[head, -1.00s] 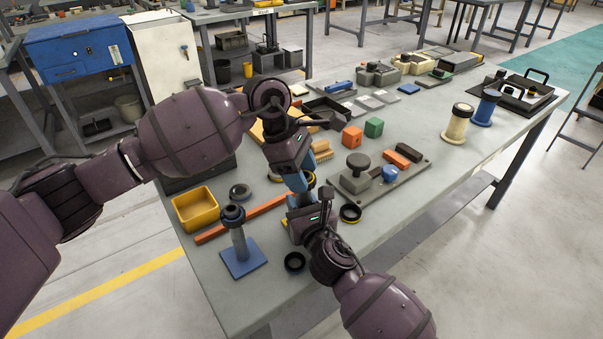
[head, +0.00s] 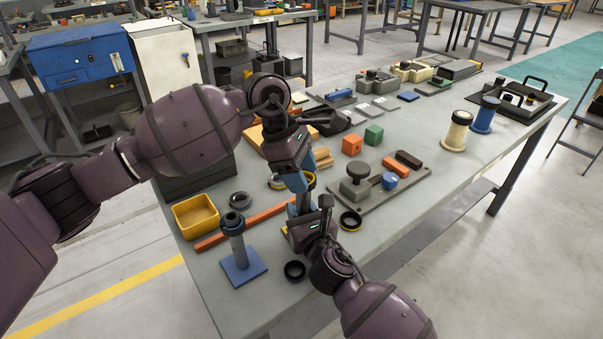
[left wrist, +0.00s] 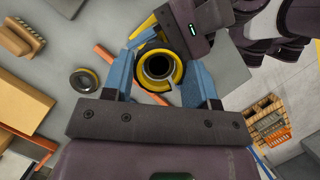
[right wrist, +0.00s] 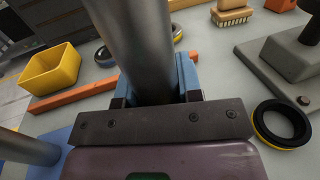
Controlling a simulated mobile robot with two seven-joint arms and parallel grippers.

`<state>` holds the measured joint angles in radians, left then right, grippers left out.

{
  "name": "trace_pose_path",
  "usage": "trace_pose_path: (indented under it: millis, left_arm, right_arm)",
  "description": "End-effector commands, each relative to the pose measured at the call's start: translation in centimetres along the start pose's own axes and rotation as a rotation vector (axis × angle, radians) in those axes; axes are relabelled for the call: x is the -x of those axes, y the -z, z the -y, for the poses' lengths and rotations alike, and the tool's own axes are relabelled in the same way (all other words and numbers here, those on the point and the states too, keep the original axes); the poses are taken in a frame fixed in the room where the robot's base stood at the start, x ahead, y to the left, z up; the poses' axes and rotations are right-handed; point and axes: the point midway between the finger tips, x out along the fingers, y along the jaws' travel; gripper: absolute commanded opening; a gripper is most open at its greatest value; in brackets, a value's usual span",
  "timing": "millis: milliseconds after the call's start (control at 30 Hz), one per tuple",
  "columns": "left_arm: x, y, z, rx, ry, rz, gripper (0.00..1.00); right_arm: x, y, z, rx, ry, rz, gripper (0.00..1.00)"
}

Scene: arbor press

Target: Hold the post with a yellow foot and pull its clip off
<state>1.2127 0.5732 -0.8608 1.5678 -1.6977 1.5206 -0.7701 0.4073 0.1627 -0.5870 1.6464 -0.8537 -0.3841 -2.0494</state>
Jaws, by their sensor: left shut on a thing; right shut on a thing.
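The grey post (right wrist: 135,45) stands upright between the blue fingers of my right gripper (right wrist: 155,85), which is shut on its shaft. Its yellow foot (head: 286,232) is mostly hidden behind my right gripper in the head view. The clip, a yellow and dark ring (left wrist: 177,72), is around the post's top in the left wrist view; its yellow edge also shows in the head view (head: 311,179). My left gripper (left wrist: 157,75) is shut on the clip from above, one finger on each side. I cannot tell how firmly the clip sits on the post.
A similar post with a blue foot (head: 243,268) stands to the left. A yellow bin (head: 195,215), an orange bar (head: 225,237) and loose rings (head: 294,271) lie close by. A grey plate with a knob (head: 355,185) is to the right. The table's front edge is near.

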Motion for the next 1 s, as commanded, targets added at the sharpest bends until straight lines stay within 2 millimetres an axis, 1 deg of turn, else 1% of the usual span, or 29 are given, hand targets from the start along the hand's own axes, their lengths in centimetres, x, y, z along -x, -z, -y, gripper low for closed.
trace_pose_path:
  millis: [300,567,600,667,700,767,1000]
  left_arm:
    - [3.1,-1.3,-0.1,-0.001,-0.003,0.0,0.25]
    - [3.4,-1.4,0.0,0.0,0.0,0.0,0.25]
    - [3.4,-1.4,0.0,0.0,-0.001,0.0,0.25]
    - [3.4,-1.4,0.0,0.0,-0.001,0.0,0.25]
    - [3.4,-1.4,0.0,0.0,-0.001,0.0,0.25]
    - [3.4,-1.4,0.0,0.0,-0.001,0.0,0.25]
    - [3.4,-1.4,0.0,0.0,-0.001,0.0,0.25]
  right_arm:
    - [0.0,0.0,0.0,0.0,0.0,-0.001,0.0]
    - [0.0,0.0,0.0,0.0,0.0,-0.001,0.0]
    - [0.0,0.0,0.0,0.0,0.0,-0.001,0.39]
    - [0.0,0.0,0.0,0.0,0.0,-0.001,0.48]
    - [0.0,0.0,0.0,0.0,0.0,-0.001,0.54]
    - [0.0,0.0,0.0,0.0,0.0,0.0,0.63]
    - [0.0,0.0,0.0,0.0,0.0,0.0,0.63]
